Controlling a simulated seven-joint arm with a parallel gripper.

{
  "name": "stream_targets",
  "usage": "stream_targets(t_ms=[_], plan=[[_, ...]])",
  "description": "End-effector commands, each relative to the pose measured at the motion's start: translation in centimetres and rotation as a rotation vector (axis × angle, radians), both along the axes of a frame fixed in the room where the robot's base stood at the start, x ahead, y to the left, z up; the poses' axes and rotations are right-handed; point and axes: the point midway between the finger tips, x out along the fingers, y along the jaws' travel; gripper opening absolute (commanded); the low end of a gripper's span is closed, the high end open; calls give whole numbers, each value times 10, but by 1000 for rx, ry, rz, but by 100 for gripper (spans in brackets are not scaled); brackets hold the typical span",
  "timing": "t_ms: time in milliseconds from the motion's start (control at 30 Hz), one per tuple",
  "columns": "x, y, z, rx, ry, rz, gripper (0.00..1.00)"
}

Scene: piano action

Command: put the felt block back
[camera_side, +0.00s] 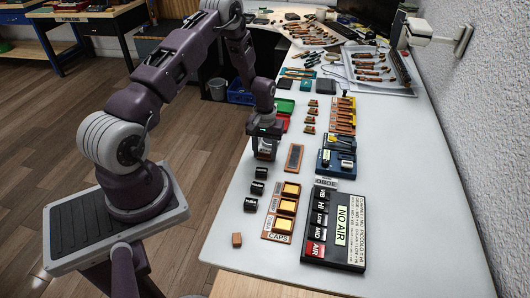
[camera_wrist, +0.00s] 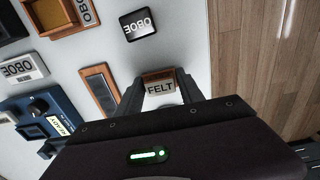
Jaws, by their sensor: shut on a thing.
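The felt block (camera_wrist: 160,86) shows in the wrist view as a small block with a brown top edge and a pale face marked FELT. It sits between the two fingers of my gripper (camera_wrist: 160,92), which is shut on it. In the side view my gripper (camera_side: 265,152) points down over the left part of the white table, and the block is mostly hidden by the fingers. I cannot tell whether the block touches the table. A narrow wooden frame with a grey inside (camera_side: 294,158) lies just right of my gripper; it also shows in the wrist view (camera_wrist: 100,90).
Black labelled blocks (camera_side: 257,187) stand in a row in front of my gripper. The CAPS tray (camera_side: 267,236), the NO AIR board (camera_side: 341,256) and a blue fixture (camera_side: 336,162) stand to the right. A small brown block (camera_side: 237,240) lies near the front edge.

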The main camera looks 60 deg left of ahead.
Motion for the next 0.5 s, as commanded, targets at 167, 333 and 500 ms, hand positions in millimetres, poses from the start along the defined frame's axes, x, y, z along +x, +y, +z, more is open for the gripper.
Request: stream_targets(t_ms=[167, 333, 500], plan=[[0, 0, -2, 1, -1, -1, 0], [0, 0, -4, 0, 0, -2, 0], [0, 0, -4, 1, -1, -2, 66]])
